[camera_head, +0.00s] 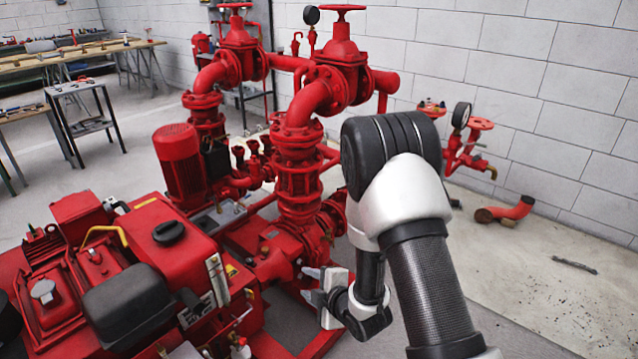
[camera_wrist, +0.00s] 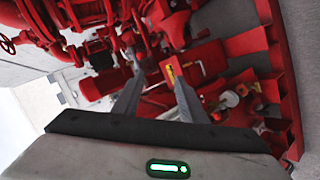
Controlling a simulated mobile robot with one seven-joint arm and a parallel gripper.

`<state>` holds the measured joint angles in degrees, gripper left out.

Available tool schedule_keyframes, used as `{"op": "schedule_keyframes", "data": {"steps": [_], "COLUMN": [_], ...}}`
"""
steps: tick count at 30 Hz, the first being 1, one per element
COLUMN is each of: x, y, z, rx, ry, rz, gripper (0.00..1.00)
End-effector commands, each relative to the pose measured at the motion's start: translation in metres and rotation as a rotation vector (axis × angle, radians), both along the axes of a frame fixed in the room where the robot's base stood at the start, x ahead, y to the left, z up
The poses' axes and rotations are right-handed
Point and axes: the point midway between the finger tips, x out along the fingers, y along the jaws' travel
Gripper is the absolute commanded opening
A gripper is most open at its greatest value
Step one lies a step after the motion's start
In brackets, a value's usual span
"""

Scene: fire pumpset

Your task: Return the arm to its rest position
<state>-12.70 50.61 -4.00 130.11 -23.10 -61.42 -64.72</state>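My arm reaches down in the right half of the head view, bent at a black and white joint. My gripper (camera_head: 308,285) hangs low beside the base of the red pump (camera_head: 280,250). Its two grey fingers are apart with nothing between them. In the wrist view my gripper (camera_wrist: 160,80) also shows open and empty, with red pump machinery beyond the fingertips. I cannot tell the exact gap between the fingers and the machinery.
A red engine (camera_head: 130,280) fills the lower left. Red pipes with a valve handwheel (camera_head: 341,8) rise at the centre. A pressure gauge (camera_head: 461,115) is on pipework right of my arm. A loose red elbow pipe (camera_head: 505,210) lies on the floor. Floor at the right is mostly clear.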

Motion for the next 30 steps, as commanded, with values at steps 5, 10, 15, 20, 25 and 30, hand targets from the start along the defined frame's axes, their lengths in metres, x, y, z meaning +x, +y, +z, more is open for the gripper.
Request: {"op": "schedule_keyframes", "data": {"steps": [5, 10, 15, 20, 25, 30], "x": [0.023, 0.008, -0.037, -0.101, -0.164, -0.215], "y": [-0.046, -0.091, -0.130, -0.154, -0.164, -0.167], "z": [0.085, 0.158, 0.223, 0.270, 0.296, 0.310], "rx": [0.049, 0.142, 0.271, 0.415, 0.538, 0.627], "ry": [0.119, 0.245, 0.367, 0.480, 0.582, 0.656], "rz": [-0.245, -0.497, -0.750, -0.974, -1.147, -1.265], "gripper": [0.38, 0.38, 0.38, 0.38, 0.38, 0.38]}}
